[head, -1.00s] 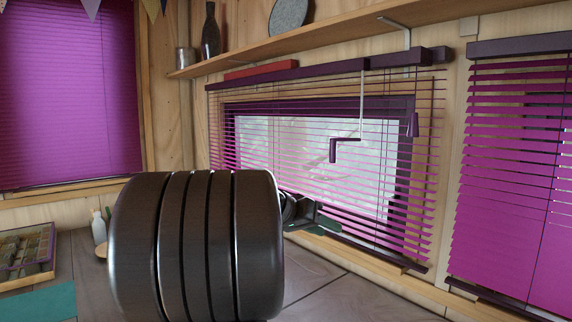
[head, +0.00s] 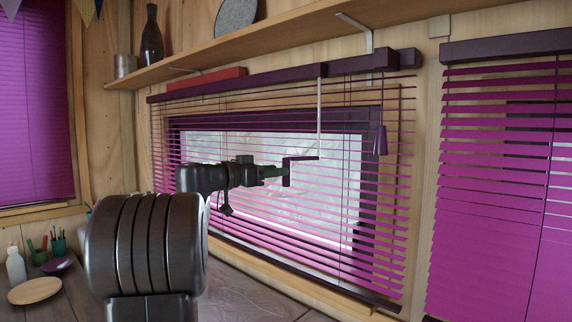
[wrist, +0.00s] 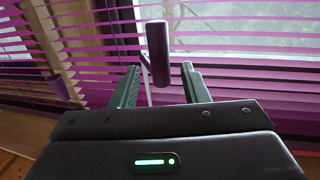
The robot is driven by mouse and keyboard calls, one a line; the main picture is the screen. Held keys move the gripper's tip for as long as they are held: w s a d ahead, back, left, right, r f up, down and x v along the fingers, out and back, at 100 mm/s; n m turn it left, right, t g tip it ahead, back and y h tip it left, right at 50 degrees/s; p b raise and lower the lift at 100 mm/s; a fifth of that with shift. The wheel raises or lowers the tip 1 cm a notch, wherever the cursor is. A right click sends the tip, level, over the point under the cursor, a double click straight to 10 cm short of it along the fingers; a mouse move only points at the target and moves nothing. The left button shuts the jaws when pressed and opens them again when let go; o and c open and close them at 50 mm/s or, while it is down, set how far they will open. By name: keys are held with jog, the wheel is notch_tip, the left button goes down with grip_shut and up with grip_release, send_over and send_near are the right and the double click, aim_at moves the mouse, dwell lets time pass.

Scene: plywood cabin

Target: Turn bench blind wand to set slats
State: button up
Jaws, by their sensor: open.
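The bench blind (head: 215,215) has magenta slats tilted open, with window glass showing between them. Its wand (head: 319,115) is a thin pale rod hanging from the dark headrail, ending in a dark crank with a short downward handle (head: 286,176). My gripper (head: 278,171) is at the handle, reaching in from the left. In the wrist view the dark purple handle (wrist: 159,45) is between the two open fingers of my gripper (wrist: 162,72), with a gap visible on each side. The pale rod shows behind it. The handle's exact depth between the fingers is hard to tell.
A cord tassel (head: 381,140) hangs right of the wand. A second magenta blind (head: 490,200) is at the right. A wooden shelf (head: 290,38) runs above. A bottle (head: 15,265), a round wooden plate (head: 35,290) and pen cups stand at lower left.

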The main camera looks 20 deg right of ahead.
aim_at(287, 186)
jog(key=shift+w+d+p, duration=0.2)
jog(key=shift+d+p, duration=0.1)
jog(key=shift+d, duration=0.85)
jog(key=shift+w+d+p, duration=0.2)
jog(key=shift+d+p, duration=0.1)
jog(key=shift+d, duration=0.85)
grip_shut()
